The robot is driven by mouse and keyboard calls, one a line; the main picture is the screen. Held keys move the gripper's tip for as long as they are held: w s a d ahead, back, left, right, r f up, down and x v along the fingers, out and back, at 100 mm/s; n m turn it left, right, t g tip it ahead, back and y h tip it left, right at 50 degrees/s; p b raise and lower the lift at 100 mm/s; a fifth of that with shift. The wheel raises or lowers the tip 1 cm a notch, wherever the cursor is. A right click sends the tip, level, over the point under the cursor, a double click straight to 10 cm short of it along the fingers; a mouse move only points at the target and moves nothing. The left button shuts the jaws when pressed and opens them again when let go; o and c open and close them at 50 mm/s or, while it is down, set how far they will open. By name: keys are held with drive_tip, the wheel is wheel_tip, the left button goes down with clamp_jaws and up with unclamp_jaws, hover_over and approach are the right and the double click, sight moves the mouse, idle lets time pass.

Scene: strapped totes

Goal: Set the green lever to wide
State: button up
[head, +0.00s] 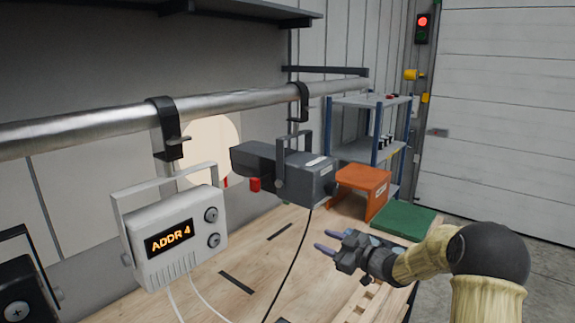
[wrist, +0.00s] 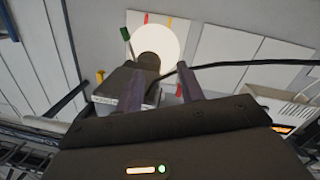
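A dark grey spotlight (head: 262,163) hangs from the pipe on a clamp, above the bench. It also shows in the wrist view (wrist: 110,86), partly behind my fingers. The green lever (wrist: 125,34) stands up from the spotlight in the wrist view, tilted a little left; I cannot make it out in the head view. A yellow-tipped part (wrist: 100,76) shows at the spotlight's left side. A pale light disc (head: 208,143) lies on the wall; it also shows in the wrist view (wrist: 160,47). My gripper (head: 328,242) is open and empty, below and right of the spotlight, apart from the lever.
A white box reading "ADDR 4" (head: 172,238) hangs at left. The metal pipe (head: 80,128) crosses above the bench. A black cable (head: 292,262) hangs from the spotlight. A blue-posted shelf (head: 360,150) stands behind.

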drive_tip(key=s+d+f+m+g+h, duration=0.1)
drive_tip(key=s+f+m+g+h, duration=0.2)
drive_tip(key=s, duration=0.8)
drive_tip(key=s+d+f+m+g+h, duration=0.1)
drive_tip(key=s+f+m+g+h, duration=0.2)
drive_tip(key=s, duration=0.8)
drive_tip(key=s+d+f+m+g+h, duration=0.2)
drive_tip(key=s+m+h, duration=0.4)
drive_tip(key=s, duration=0.6)
drive_tip(key=shift+f+m+g+h, duration=0.3)
drive_tip(key=shift+f+m+g, duration=0.25)
drive_tip(key=shift+m, duration=0.25)
drive_tip(key=shift+w+d, duration=0.1)
drive_tip(key=shift+d, duration=0.15)
